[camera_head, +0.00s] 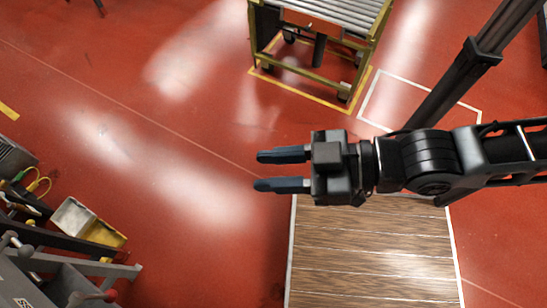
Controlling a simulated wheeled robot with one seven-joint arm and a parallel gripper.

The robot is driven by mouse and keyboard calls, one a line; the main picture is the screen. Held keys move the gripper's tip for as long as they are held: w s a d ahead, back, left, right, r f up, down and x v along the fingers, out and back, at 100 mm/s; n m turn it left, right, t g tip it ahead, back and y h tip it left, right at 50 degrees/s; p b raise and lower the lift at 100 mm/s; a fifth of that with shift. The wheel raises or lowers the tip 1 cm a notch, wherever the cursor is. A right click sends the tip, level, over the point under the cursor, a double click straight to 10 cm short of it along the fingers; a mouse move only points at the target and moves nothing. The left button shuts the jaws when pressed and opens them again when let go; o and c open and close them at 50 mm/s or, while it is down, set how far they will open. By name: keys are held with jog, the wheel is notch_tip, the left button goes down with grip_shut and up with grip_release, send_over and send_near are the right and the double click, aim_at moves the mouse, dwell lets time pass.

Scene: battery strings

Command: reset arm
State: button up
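My gripper (282,170) is in the middle of the head view, at the end of my black arm, which reaches in from the right. Its two blue-grey fingers point left and are parallel with a clear gap between them. Nothing is between the fingers. The gripper is over the red floor, just above the top edge of the wood-plank surface in the picture. It appears to touch nothing.
A roller-topped cart (310,72) with a yellow frame stands at the top, inside a yellow floor outline. A wood-plank surface (370,250) with white edges lies below the arm. Grey equipment (75,285) with cables fills the lower left. The red floor (140,130) at left is clear.

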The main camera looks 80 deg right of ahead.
jog(key=shift+s+d+r+h, duration=0.15)
jog(key=shift+s+r, duration=0.15)
jog(key=shift+s, duration=0.2)
jog(key=shift+s+d+r+h, duration=0.15)
jog(key=shift+s+r, duration=0.1)
jog(key=shift+s, duration=0.25)
dwell(0.5)
